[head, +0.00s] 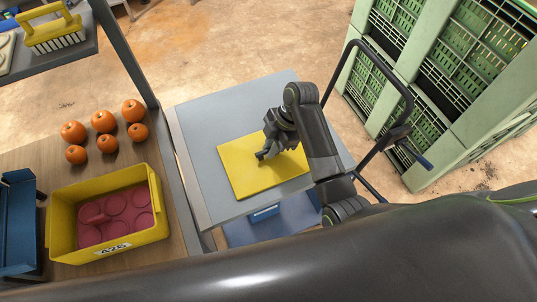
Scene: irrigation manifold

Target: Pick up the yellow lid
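The yellow lid (240,178) is a flat square panel lying on the grey top of a cart (200,115) in the middle of the head view. My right gripper (262,156) is over the lid's upper middle, with its fingertips pointing down and left. The fingertips are at or just above the lid's surface; I cannot tell whether they touch it. The fingers are small and dark, so their opening is unclear. My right arm hides part of the lid's right side. My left gripper is not in view.
A yellow bin (62,225) with pink round pads stands on the wooden table at left, near several oranges (103,121). A grey post (128,60) rises beside the cart. The cart's black handle (405,95) and green crates (440,70) are at right.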

